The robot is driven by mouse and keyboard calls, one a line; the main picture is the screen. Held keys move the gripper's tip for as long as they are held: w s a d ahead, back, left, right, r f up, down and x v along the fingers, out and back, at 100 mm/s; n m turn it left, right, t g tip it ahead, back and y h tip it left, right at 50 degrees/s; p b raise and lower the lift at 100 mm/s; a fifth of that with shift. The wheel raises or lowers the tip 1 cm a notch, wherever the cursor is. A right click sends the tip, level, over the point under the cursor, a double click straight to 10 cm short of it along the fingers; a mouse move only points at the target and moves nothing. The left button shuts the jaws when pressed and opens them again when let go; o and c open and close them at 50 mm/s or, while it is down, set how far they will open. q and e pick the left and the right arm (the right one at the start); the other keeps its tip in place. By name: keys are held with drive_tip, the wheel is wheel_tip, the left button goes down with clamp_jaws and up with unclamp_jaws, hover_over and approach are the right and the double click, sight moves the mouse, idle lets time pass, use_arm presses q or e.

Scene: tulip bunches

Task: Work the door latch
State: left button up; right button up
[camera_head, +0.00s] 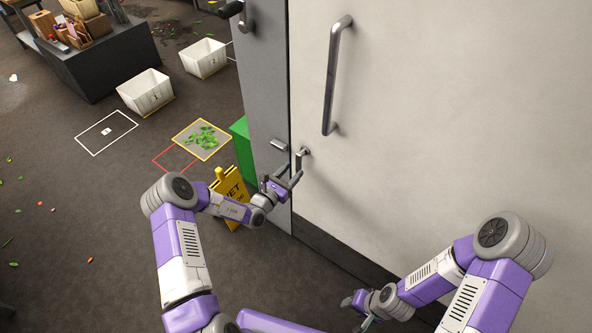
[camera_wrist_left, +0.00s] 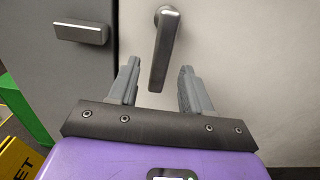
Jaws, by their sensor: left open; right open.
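A large pale door (camera_head: 430,110) fills the right of the head view, with a long vertical bar handle (camera_head: 333,80). Below it is a dark metal latch lever (camera_head: 300,157), pointing down. In the left wrist view the lever (camera_wrist_left: 165,45) hangs from its round pivot, its lower end between the fingers with gaps on both sides. My left gripper (camera_head: 282,180) is open at the lever; contact is not visible. A small grey block (camera_head: 279,144) sits on the frame left of the lever; it also shows in the wrist view (camera_wrist_left: 80,33). My right gripper (camera_head: 355,302) is open and empty, low before the door.
A yellow wet-floor sign (camera_head: 233,186) and a green box (camera_head: 242,150) stand left of the door, close to my left forearm. White bins (camera_head: 146,92), a leaf-covered yellow square (camera_head: 202,139) and a dark bench (camera_head: 100,60) are further back. Open floor lies left.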

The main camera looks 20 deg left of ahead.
sight(297, 166)
use_arm(q)
drive_tip(key=shift+b+x, duration=0.3)
drive_tip(key=shift+x, duration=1.2)
clamp_jaws()
